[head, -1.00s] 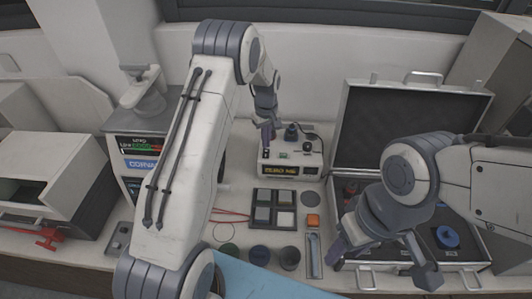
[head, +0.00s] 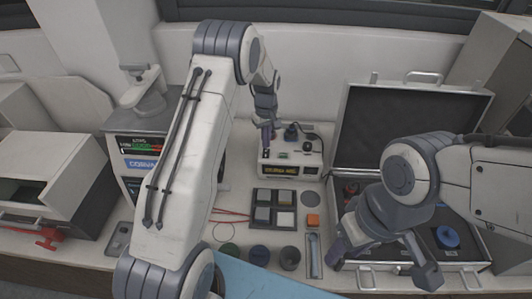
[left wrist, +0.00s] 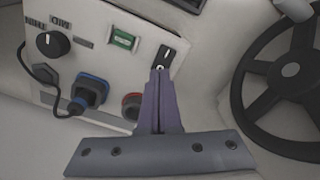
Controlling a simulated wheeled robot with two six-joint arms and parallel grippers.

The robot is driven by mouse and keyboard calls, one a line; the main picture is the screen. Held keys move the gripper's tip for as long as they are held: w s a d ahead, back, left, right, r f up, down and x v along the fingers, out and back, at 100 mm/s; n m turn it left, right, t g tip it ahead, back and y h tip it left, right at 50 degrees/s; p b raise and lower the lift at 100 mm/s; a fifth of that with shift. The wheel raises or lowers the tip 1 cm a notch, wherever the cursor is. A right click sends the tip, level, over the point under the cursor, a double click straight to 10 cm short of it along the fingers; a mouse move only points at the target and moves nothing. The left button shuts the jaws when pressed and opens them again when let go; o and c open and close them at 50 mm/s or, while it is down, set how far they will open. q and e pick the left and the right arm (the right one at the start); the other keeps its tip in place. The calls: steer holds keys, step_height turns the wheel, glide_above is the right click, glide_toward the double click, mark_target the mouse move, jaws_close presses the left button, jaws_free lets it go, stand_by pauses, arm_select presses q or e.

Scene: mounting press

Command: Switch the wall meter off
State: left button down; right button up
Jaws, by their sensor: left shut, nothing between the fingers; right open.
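The meter is a pale box (head: 300,173) with a yellow-lettered display, standing against the back wall in the head view. In the left wrist view its panel (left wrist: 103,62) has a black knob, a green switch, a blue plug and a red round part. A small black switch (left wrist: 167,53) with a white mark sits at the panel's right edge. My left gripper (left wrist: 160,74) is shut and empty, its purple tips at the lower end of this switch. I cannot tell whether they touch. In the head view my left gripper (head: 266,140) is at the box's left side. My right gripper (head: 337,247) is open, by the case.
An open case (head: 413,122) stands at the right. A black handwheel (left wrist: 280,85) is right of the panel in the left wrist view.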

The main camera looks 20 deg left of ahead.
mark_target(266, 150)
arm_select(q)
steer(key=shift+f+b, duration=0.5)
steer(key=shift+f, duration=0.4)
stand_by(0.3)
steer(key=shift+r+p, duration=2.5)
steer(key=shift+r, duration=1.1)
